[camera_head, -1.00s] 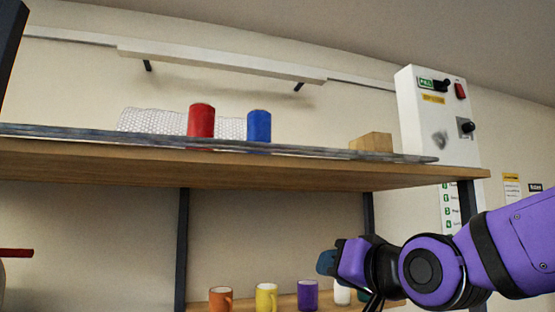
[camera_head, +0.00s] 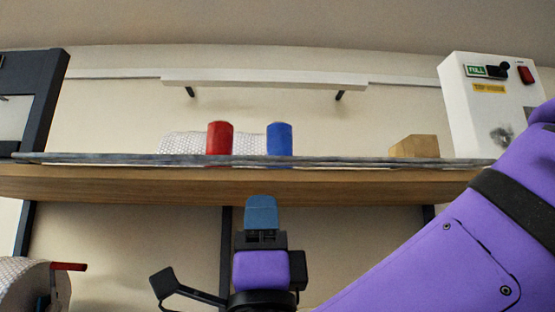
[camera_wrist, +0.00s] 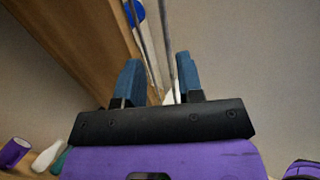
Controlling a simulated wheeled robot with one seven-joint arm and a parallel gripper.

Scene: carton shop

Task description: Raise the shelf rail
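The shelf rail (camera_head: 330,161) is a thin grey strip along the front edge of the upper wooden shelf (camera_head: 120,187). It lies low, at the feet of a red can (camera_head: 220,142) and a blue can (camera_head: 280,139). My gripper (camera_head: 261,212) points up just below the shelf's front in the head view. In the wrist view my gripper (camera_wrist: 159,80) has its two blue fingers apart with nothing held. Thin rail lines (camera_wrist: 168,45) run up the picture between and beyond the fingertips. I cannot tell whether the rail is inside the gap.
A wooden block (camera_head: 414,147) and a white mesh roll (camera_head: 180,143) are on the upper shelf. A white control box (camera_head: 470,115) is on the right. A purple mug (camera_wrist: 14,152) and a white bottle (camera_wrist: 47,155) stand below. A roll with a red handle (camera_head: 68,267) is lower left.

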